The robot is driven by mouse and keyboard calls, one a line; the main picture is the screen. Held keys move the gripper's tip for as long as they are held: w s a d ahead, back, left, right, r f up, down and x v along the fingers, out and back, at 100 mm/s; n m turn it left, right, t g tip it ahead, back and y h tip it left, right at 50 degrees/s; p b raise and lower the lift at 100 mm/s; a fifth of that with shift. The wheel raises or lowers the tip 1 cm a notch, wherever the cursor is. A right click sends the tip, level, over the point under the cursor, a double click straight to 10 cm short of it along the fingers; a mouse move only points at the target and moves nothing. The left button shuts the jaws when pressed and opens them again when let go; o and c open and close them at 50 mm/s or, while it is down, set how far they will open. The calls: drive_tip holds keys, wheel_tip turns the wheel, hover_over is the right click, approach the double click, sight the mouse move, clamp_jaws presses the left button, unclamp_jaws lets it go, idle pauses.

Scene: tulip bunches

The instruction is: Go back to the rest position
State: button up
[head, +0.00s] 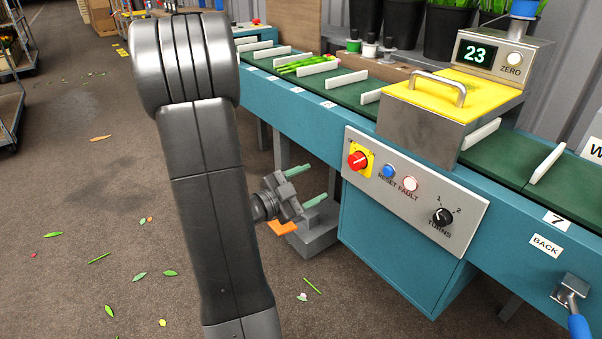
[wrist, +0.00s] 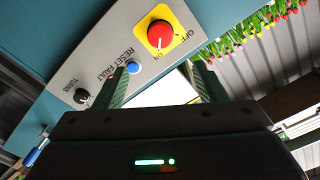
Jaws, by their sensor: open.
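My gripper (head: 306,188) is open and empty, with its two green fingers apart, beside the teal machine's front and below the belt. In the wrist view my gripper (wrist: 160,88) shows nothing between its fingertips but a bright background. My dark arm stands upright across the left middle of the head view. The control panel (head: 414,190) is to the right of my gripper, with a red knob (head: 357,160), a blue RESET button (head: 388,171), a FAULT lamp (head: 411,184) and a TURNS dial (head: 443,217). The wrist view shows the red knob (wrist: 160,34) upside down, close by.
The green belt (head: 345,91) with white dividers carries a tulip bunch (head: 300,63) at the far left. A yellow-topped box (head: 440,95) spans the belt under a display reading 23. A blue-handled lever (head: 577,318) is at lower right. Leaf scraps litter the floor at left.

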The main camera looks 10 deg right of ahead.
sight(353, 163)
drive_tip(key=b+x, duration=0.3)
drive_tip(key=x, duration=1.1)
drive_tip(key=shift+a, duration=0.1)
drive_tip(key=shift+r, duration=0.1)
